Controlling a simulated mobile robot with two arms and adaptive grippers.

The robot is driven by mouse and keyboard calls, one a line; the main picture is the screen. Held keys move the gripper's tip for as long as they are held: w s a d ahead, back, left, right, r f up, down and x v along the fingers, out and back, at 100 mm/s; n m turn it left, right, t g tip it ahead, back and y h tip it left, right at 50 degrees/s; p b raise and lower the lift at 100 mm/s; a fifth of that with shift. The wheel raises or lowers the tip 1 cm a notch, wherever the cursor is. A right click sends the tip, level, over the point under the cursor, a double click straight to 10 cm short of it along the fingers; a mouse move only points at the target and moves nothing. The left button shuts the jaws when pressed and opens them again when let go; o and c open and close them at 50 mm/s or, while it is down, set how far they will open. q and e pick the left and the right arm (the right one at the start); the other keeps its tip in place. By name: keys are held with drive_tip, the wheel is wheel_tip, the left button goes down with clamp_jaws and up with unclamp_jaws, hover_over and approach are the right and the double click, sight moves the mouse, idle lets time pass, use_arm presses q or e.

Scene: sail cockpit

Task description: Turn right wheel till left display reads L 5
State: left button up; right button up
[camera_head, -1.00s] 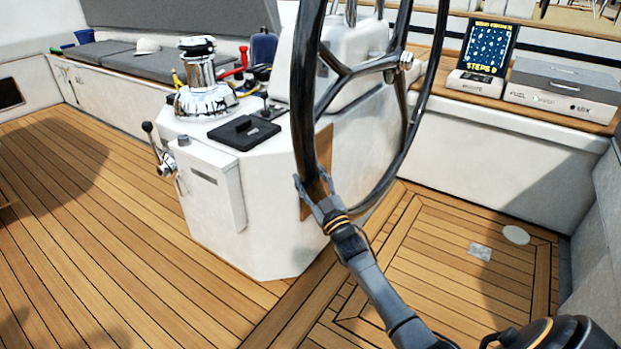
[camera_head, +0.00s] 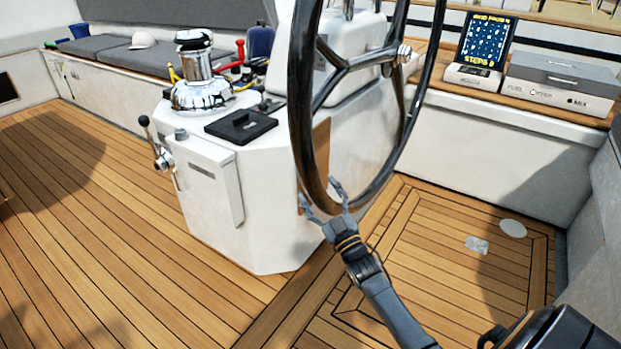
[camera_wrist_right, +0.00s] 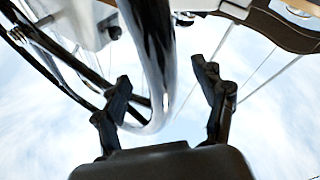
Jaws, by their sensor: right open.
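The right wheel (camera_head: 303,120) is a large dark glossy ring with spokes meeting at a hub (camera_head: 403,53), in front of the white pedestal in the head view. My right gripper (camera_head: 322,196) is open at the wheel's lower rim, with a finger on either side of it. In the right wrist view the rim (camera_wrist_right: 152,60) runs down between the two open fingertips (camera_wrist_right: 163,80). I cannot tell whether either finger touches it. The left display, the one that reads with an L, is not in view. My left gripper is not in view.
A chrome winch (camera_head: 198,75) and a lever (camera_head: 155,145) are at the white console (camera_head: 215,180). A small screen (camera_head: 486,45) with yellow text and a grey-lidded box (camera_head: 562,80) stand on the right ledge. The teak deck (camera_head: 100,230) at left is clear.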

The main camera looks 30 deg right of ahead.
drive_tip(key=v, duration=0.4)
drive_tip(key=shift+s+a+f, duration=0.1)
drive_tip(key=shift+s, duration=0.3)
